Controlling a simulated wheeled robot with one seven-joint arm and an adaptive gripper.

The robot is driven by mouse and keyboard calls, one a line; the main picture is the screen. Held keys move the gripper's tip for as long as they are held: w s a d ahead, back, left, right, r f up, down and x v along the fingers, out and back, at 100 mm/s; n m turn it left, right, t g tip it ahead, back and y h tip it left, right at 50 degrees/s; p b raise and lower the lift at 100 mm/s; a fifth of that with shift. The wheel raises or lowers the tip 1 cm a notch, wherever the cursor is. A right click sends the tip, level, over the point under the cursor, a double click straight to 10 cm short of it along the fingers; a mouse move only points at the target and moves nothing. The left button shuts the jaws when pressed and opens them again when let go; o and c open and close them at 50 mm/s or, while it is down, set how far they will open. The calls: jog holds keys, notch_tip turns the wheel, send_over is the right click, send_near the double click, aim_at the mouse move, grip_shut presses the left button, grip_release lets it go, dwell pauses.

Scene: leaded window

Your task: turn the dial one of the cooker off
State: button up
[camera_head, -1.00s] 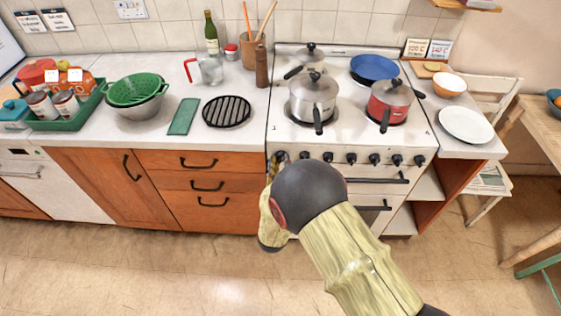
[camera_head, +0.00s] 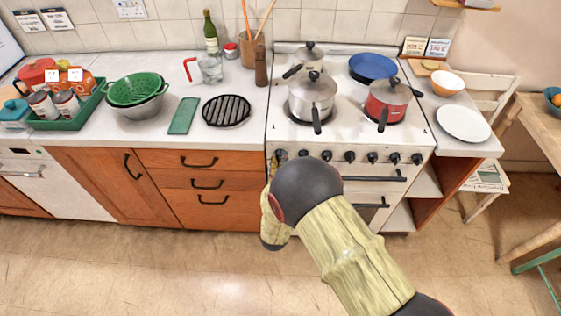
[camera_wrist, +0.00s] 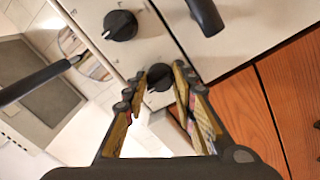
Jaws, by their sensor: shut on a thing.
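The cooker (camera_head: 412,140) is white, with a row of black dials along its front. In the wrist view, the end dial (camera_wrist: 159,78) at the cabinet side of the row sits between the fingertips of my gripper (camera_wrist: 161,74), which is shut on it. In the head view, my gripper (camera_head: 277,160) reaches the left end of the row, and my arm and gripper largely hide this dial. The neighbouring dial (camera_wrist: 120,25) is black with a white pointer line and stands clear of the fingers.
Below the dials runs a black oven handle (camera_head: 375,178). Wooden drawers (camera_head: 206,183) adjoin the cooker on the left. A steel pot (camera_head: 312,97), a red pan (camera_head: 387,101) and a blue pan (camera_head: 373,67) stand on the hob. The floor in front is clear.

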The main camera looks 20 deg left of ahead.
jog(key=shift+c, duration=0.2)
jog(key=o, duration=1.2)
jog(key=shift+a, duration=0.1)
jog(key=shift+c, duration=0.2)
jog(key=v, duration=1.2)
